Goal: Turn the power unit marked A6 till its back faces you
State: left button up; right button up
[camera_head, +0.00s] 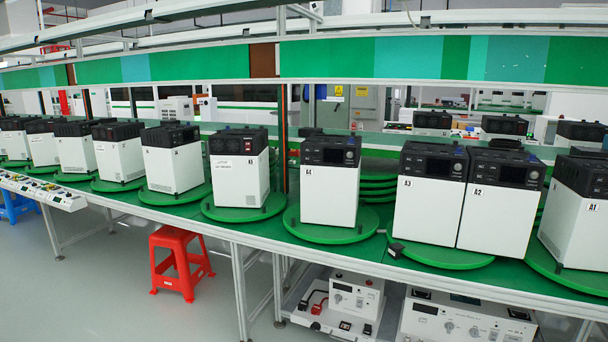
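A row of white power units with black tops stands on round green turntables along the line. The markings A1, A2, A3, A4 and A5 run from right to left. The unit just left of A5 (240,178), in A6's place by that order, is a white box (174,168) with a black top. Its small label is too small to read. It stands upright on its green turntable (150,198), turned at an angle, with two sides showing. I cannot tell which side is its back. Neither of my grippers is in view.
Units A4 (328,195), A3 (428,210), A2 (497,215) and A1 (578,225) stand to the right. A red stool (176,255) stands on the floor before the line. White instruments (465,325) sit on a lower shelf. The floor at front left is clear.

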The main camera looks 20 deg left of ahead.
aim_at(146, 196)
jog(key=j, duration=0.95)
jog(key=j+z, duration=0.1)
jog(key=j, duration=1.8)
jog(key=k+j+z, duration=0.1)
jog(key=j, duration=1.8)
jog(key=k+j+z, duration=0.1)
jog(key=j, duration=0.8)
jog(key=i+j+z, duration=0.2)
jog(key=j, duration=3.3)
jog(key=i+j, duration=0.8)
jog(key=i, duration=0.1)
